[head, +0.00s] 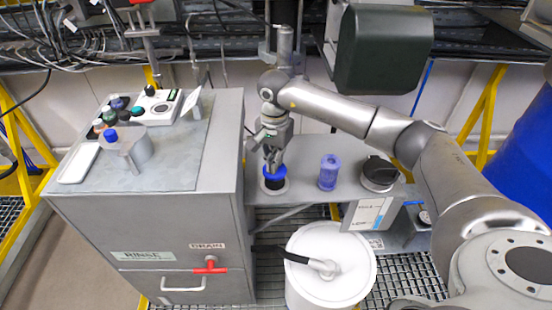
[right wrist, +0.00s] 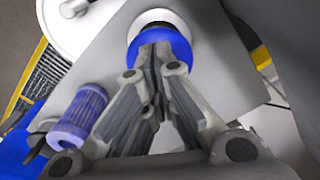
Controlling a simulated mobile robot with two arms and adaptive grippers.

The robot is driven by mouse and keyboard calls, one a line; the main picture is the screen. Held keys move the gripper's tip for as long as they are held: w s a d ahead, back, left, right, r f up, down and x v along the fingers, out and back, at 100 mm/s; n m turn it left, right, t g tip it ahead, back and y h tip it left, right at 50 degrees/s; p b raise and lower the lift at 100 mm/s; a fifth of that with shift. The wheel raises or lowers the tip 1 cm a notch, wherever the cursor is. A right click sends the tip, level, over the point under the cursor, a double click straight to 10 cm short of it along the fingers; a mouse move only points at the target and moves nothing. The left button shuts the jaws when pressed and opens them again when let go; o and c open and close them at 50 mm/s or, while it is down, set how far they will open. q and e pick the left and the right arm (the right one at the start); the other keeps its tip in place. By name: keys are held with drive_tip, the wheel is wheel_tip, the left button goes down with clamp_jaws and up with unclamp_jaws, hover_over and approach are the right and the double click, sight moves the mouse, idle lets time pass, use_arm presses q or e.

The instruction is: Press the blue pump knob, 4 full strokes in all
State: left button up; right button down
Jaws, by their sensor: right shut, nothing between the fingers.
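The blue pump knob (head: 275,182) sits on a black stem in a pale round base on the grey shelf. My right gripper (head: 271,168) points down over the knob, shut and empty. In the right wrist view its fingertips (right wrist: 160,50) lie over the blue knob (right wrist: 178,42) and hide part of it. I cannot tell whether they touch it. Black shows below the blue in the head view, but how far down the knob is I cannot tell. My left gripper is not in view.
A clear blue ribbed cup (head: 329,172) and a black-topped round device (head: 379,174) stand right of the knob. A grey cabinet (head: 170,235) rises close on the left, with a small blue-knobbed pot (head: 124,150) on top. A white drum (head: 331,270) stands in front.

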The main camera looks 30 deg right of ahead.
drive_tip(key=shift+r+p, duration=1.25)
drive_tip(key=shift+r, duration=1.2)
drive_tip(key=shift+f, duration=0.15)
drive_tip(key=shift+f+b, duration=2.1)
drive_tip(key=shift+f, duration=0.4)
drive_tip(key=shift+s+r, duration=0.1)
drive_tip(key=shift+r, duration=0.05)
drive_tip(key=shift+r+p, duration=1.4)
drive_tip(key=shift+r, duration=1.1)
drive_tip(key=shift+f, duration=0.2)
